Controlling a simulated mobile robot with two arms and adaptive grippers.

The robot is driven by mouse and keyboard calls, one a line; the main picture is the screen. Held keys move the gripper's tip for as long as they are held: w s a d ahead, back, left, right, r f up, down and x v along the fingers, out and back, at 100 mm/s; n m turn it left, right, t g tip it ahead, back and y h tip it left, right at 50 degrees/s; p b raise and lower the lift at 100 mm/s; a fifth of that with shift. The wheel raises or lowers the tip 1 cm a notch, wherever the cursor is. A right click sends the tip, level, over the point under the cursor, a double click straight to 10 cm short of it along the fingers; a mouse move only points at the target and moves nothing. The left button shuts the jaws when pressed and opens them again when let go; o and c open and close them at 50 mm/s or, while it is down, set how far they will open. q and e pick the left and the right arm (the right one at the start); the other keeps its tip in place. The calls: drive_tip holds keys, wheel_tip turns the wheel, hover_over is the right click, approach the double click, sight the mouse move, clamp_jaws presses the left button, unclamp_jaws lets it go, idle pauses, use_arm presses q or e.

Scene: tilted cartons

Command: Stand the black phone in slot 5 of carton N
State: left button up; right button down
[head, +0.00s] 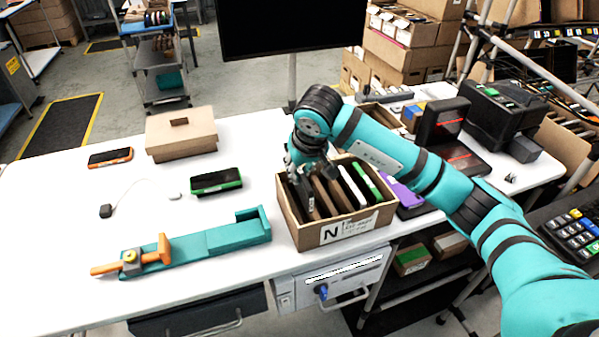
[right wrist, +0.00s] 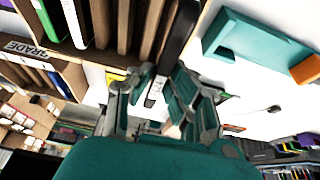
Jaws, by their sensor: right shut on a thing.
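Carton N (head: 350,228) stands tilted on the white table, with a label on its front. Brown dividers split it, and a white phone (head: 352,187) and a green-edged one (head: 367,180) stand toward its right side. My right gripper (head: 300,180) reaches down at the carton's left end, shut on the black phone (head: 305,201). In the right wrist view the black phone (right wrist: 179,35) runs between the fingers (right wrist: 163,82), upright beside the outermost divider. How deep it sits is hard to tell. My left gripper is out of view.
Left of the carton lie a green-edged phone (head: 216,181), an orange-edged phone (head: 110,157), a lidded cardboard box (head: 181,136) and a teal fixture with an orange clamp (head: 210,243). A purple item (head: 404,195) and black devices (head: 443,122) crowd the right. The table's front left is clear.

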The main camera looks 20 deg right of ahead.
drive_tip(key=shift+w+d+f, duration=0.1)
drive_tip(key=shift+d+f, duration=0.25)
drive_tip(key=shift+f, duration=0.4)
drive_tip(key=shift+a+f+b, duration=0.2)
drive_tip(key=shift+f+b, duration=0.2)
drive_tip(key=shift+f, duration=0.05)
drive_tip(key=shift+f+b, duration=0.3)
drive_tip(key=shift+f, duration=0.35)
drive_tip(key=shift+f+b, duration=1.95)
drive_tip(key=shift+f, duration=0.1)
drive_tip(key=shift+f+b, duration=0.25)
drive_tip(key=shift+b, duration=0.1)
drive_tip(key=c, duration=1.2)
unclamp_jaws()
drive_tip(key=shift+d, duration=0.1)
